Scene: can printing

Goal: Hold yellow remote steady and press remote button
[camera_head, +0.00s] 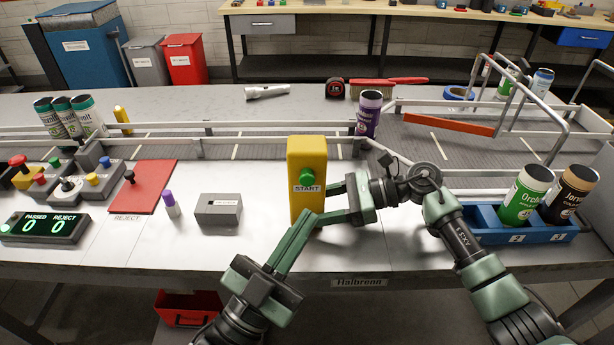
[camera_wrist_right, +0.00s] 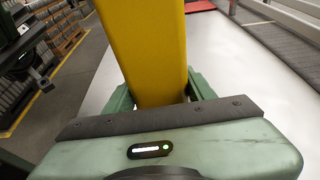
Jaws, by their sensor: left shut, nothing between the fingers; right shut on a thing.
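The yellow remote (camera_head: 308,155) stands upright on the white worktop, with a green round button (camera_head: 307,173) and a START label on its front. My right gripper (camera_head: 332,202) comes from the right and is shut on the remote's lower part. In the right wrist view, the yellow remote (camera_wrist_right: 146,45) rises between the fingers of the right gripper (camera_wrist_right: 160,92). My left gripper (camera_head: 311,216) is shut and empty. Its fingertips are in front of the remote's lower part, below the button; whether they touch it I cannot tell.
A grey box (camera_head: 218,210) and a purple-capped stick (camera_head: 171,204) stand to the left. A blue tray (camera_head: 483,226) with cans is at the right. A purple can (camera_head: 368,115) stands on the conveyor behind. The counter display (camera_head: 46,227) reads 0 and 0.

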